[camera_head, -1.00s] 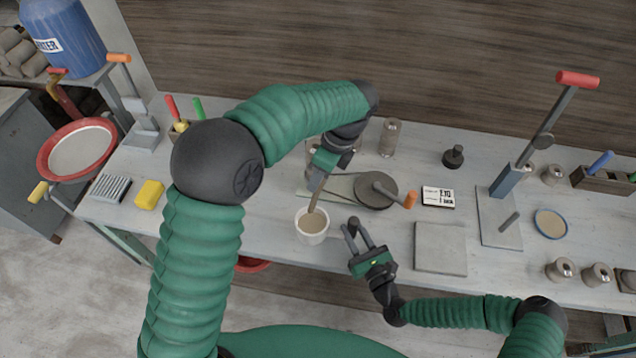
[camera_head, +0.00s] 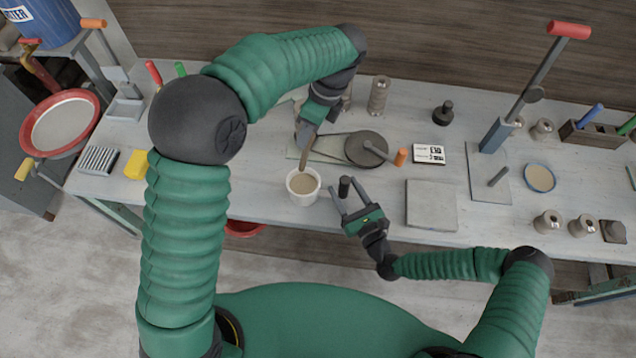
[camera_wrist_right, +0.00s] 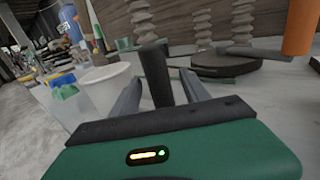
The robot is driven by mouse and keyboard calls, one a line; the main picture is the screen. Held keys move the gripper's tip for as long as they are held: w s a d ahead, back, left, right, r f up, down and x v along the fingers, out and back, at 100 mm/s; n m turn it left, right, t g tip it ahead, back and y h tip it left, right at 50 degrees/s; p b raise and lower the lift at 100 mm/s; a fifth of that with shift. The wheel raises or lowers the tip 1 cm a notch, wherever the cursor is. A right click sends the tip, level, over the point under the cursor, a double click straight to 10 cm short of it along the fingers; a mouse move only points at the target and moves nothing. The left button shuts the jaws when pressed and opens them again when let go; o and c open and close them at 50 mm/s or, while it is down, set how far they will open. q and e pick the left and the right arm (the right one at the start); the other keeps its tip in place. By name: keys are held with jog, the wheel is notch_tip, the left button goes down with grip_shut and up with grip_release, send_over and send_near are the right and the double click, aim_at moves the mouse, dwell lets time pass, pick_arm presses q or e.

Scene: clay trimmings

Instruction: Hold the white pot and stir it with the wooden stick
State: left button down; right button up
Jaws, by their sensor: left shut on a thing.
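The white pot (camera_head: 291,190) stands upright near the table's front edge and holds beige liquid. It also shows in the right wrist view (camera_wrist_right: 108,88). My left gripper (camera_head: 306,132) is shut on the wooden stick (camera_head: 308,158), behind and above the pot. The stick slants down to the pot's mouth; its lower tip is hidden. My right gripper (camera_head: 346,189) is open at the pot's right, its fingers apart on both sides of a dark upright handle (camera_wrist_right: 154,74). I cannot tell whether this handle joins the pot.
A round dark disc (camera_head: 366,149) with an orange-handled crank (camera_head: 400,157) lies behind the right gripper. A grey slab (camera_head: 431,205) is to its right. A yellow block (camera_head: 136,164) is at the left. A lever press (camera_head: 497,137) stands further right.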

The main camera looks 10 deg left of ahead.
jog(key=v, duration=1.2)
